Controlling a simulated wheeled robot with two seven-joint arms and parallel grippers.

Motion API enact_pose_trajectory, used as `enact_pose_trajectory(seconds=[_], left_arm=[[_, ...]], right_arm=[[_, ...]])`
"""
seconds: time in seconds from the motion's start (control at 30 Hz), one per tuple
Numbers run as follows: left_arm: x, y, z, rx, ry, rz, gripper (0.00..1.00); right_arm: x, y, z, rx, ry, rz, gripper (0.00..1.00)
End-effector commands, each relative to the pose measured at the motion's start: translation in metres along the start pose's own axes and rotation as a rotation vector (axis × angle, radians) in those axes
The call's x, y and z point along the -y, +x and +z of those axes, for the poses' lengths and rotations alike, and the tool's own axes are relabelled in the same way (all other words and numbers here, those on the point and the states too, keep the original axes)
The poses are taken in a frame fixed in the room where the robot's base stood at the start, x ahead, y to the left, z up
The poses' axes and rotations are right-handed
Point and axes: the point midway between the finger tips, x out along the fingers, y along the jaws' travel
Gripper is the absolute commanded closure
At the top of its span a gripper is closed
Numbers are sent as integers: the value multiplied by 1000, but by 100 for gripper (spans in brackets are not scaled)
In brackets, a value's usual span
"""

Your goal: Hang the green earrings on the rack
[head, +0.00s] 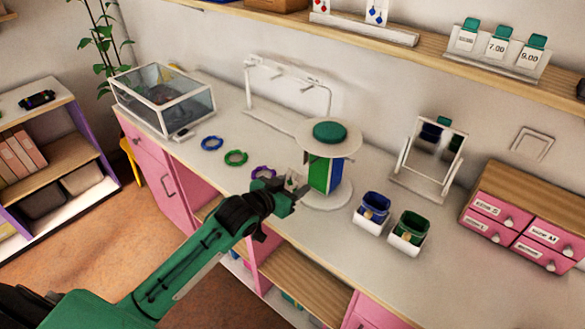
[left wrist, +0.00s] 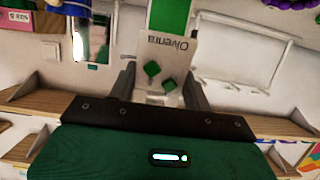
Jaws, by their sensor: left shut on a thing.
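My left gripper (head: 287,192) is shut on a white card with two green square earrings (left wrist: 160,77), held in front of the round display stand. The card is upside down in the left wrist view, between the two fingers (left wrist: 160,92). The display stand (head: 345,148) has a white round top, a green cap, and green and blue side panels. A green panel (left wrist: 170,14) shows behind the card; I cannot tell whether the card touches it. A white rack with hooks (head: 262,65) stands behind, near the wall. My right gripper is not in view.
Blue (head: 212,143), green (head: 236,157) and purple (head: 263,172) rings lie left of the stand. A glass case (head: 165,100) stands at the far left of the counter. A blue bin (head: 373,208), a green bin (head: 409,232), a mirror (head: 430,155) and pink drawers (head: 530,225) are at right.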

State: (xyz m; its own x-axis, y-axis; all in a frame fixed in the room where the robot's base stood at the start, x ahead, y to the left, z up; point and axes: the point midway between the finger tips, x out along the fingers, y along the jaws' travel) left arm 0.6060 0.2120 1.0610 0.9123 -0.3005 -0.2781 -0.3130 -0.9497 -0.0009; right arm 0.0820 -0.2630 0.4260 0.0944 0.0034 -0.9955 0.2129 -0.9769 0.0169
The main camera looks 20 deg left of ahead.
Motion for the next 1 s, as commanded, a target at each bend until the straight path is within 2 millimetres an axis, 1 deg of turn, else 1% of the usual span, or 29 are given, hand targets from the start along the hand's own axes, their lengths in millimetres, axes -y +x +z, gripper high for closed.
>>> enact_pose_trajectory(seconds=[0.03,0.1,0.2,0.37,0.8,1.0], left_arm=[[1,1,7,3,3,10,83],[2,2,13,6,7,20,83],[2,5,15,5,8,27,83],[2,14,14,5,7,27,83],[0,50,4,5,8,27,83],[0,58,0,5,9,27,83]], right_arm=[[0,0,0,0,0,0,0],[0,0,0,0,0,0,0],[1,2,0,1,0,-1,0],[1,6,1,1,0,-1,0],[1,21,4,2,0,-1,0],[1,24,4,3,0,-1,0]])
